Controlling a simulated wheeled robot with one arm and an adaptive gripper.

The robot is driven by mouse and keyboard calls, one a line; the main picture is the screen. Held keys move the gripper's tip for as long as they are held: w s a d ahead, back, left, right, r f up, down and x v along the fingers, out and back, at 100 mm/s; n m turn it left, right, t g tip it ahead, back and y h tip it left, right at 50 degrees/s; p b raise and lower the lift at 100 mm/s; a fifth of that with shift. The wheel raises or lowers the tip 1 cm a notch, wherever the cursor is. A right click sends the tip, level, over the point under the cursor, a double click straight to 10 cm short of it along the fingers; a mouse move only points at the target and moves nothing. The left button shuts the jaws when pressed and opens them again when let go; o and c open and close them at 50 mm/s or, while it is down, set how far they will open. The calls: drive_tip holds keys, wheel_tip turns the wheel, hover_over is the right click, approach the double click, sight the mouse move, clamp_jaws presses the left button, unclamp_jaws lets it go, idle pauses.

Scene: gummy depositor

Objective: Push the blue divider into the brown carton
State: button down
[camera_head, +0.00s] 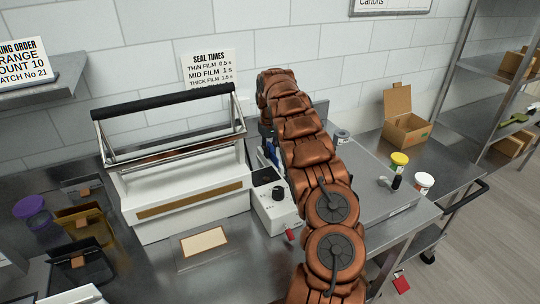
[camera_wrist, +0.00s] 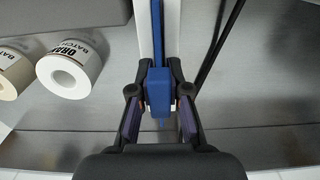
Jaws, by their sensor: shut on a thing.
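My gripper (camera_wrist: 158,82) is shut on the blue divider (camera_wrist: 158,95), which shows as a blue block with a narrow blue strip running up from it in the wrist view. In the head view only a little blue (camera_head: 271,147) shows beside my arm, and my gripper is mostly hidden behind it, between the sealer and the steel box. The brown carton (camera_head: 407,133) stands open with its flap up on the bench at the right, well apart from my gripper.
A white bar sealer (camera_head: 190,185) stands left of my arm. A control box (camera_head: 272,205) is close beside my arm. Label rolls (camera_wrist: 70,68) lie at the left in the wrist view. Shelves (camera_head: 490,90) stand at right.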

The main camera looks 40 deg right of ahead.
sight(270, 144)
drive_tip(key=shift+r, duration=0.1)
idle(0.3)
drive_tip(key=shift+r+p, duration=0.5)
drive_tip(key=shift+r, duration=1.9)
drive_tip(key=shift+r, duration=0.1)
drive_tip(key=shift+r+p, duration=1.05)
drive_tip(key=shift+r, duration=1.4)
drive_tip(key=c, duration=1.7)
unclamp_jaws()
clamp_jaws()
